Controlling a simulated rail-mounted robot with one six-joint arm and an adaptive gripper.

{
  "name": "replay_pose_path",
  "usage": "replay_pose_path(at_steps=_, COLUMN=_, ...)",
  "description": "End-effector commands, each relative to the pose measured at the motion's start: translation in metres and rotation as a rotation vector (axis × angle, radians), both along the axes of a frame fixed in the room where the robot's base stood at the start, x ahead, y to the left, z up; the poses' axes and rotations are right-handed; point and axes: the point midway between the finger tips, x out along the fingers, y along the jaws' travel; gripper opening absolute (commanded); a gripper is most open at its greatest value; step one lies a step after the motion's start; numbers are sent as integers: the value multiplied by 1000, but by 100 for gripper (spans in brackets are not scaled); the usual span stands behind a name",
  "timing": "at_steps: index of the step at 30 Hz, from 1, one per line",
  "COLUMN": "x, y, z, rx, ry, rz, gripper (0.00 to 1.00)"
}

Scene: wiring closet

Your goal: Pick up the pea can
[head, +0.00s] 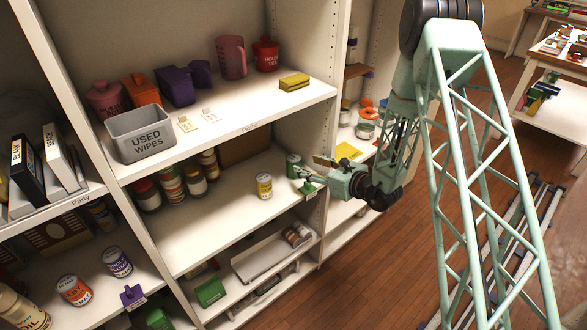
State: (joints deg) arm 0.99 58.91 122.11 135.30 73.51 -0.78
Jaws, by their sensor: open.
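A green can (293,162), probably the pea can, stands upright at the right end of the middle shelf (225,220), close to the upright panel. Its label is too small to read. My gripper (309,173) reaches in from the right, just to the right of and in front of this can. It is open, with its fingers pointing left toward the shelf. I cannot tell whether a finger touches the can. A yellow can (264,186) stands apart, to the left of the green one.
Several jars and cans (170,185) stand at the left of the middle shelf. Above are a grey used wipes bin (140,135), canisters and a yellow block (294,82). A tray (262,262) lies below. The middle shelf's front centre is clear.

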Motion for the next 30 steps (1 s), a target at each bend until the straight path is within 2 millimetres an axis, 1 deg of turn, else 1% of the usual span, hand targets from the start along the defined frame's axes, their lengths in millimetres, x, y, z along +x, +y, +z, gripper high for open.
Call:
replay_pose_path(at_steps=1, x=3, y=4, z=-2, rx=0, ry=0, rz=1, gripper=50)
replay_pose_path(at_steps=6, x=12, y=11, z=-5, rx=1, ry=0, rz=-1, gripper=50)
replay_pose_path(at_steps=22, x=15, y=15, z=-6, rx=1, ry=1, rz=0, gripper=50)
replay_pose_path(at_steps=30, x=31, y=32, z=-13, rx=0, ry=-1, rz=0, gripper=50)
